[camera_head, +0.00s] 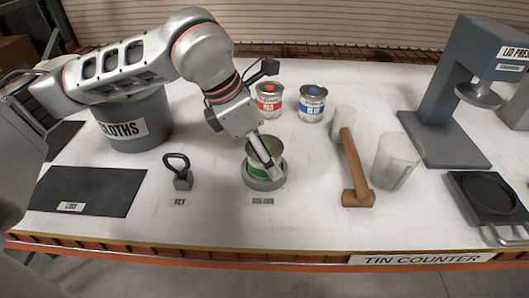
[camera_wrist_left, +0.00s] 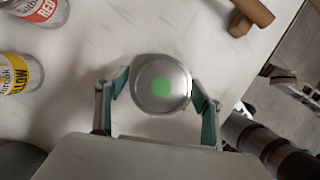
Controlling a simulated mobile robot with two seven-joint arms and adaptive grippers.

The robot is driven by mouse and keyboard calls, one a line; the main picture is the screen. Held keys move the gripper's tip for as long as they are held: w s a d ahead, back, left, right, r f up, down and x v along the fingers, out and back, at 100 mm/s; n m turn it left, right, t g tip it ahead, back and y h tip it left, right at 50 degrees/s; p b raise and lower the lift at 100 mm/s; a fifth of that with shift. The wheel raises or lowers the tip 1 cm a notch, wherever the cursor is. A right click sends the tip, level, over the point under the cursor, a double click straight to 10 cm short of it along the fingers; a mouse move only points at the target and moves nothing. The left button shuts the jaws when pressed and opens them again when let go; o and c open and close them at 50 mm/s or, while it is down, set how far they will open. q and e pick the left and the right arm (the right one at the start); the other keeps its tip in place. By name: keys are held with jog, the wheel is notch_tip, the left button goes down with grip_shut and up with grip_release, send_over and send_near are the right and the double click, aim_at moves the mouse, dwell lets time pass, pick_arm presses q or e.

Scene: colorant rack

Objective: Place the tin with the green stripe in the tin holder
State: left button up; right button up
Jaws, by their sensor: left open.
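The green-striped tin (camera_head: 253,158) stands at the round grey tin holder (camera_head: 264,183) near the middle front of the counter, and looks upright inside its ring. The wrist view shows its silver lid with a green dot (camera_wrist_left: 162,87) from above. My left gripper (camera_head: 265,160) comes down over the tin, partly hiding it. In the wrist view the left gripper (camera_wrist_left: 160,100) is open, with one finger on each side of the lid and small gaps. The right gripper is not in view.
A red tin (camera_head: 269,101) and a blue tin (camera_head: 312,104) stand behind. A yellow tin (camera_wrist_left: 18,75) shows in the wrist view.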

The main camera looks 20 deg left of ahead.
pick_arm(q)
jog(key=v, duration=1.1)
jog(key=shift+a+r+p, duration=0.15)
jog(key=shift+r+p, duration=0.15)
jog(key=shift+p, duration=0.1)
jog(key=shift+s, duration=0.1)
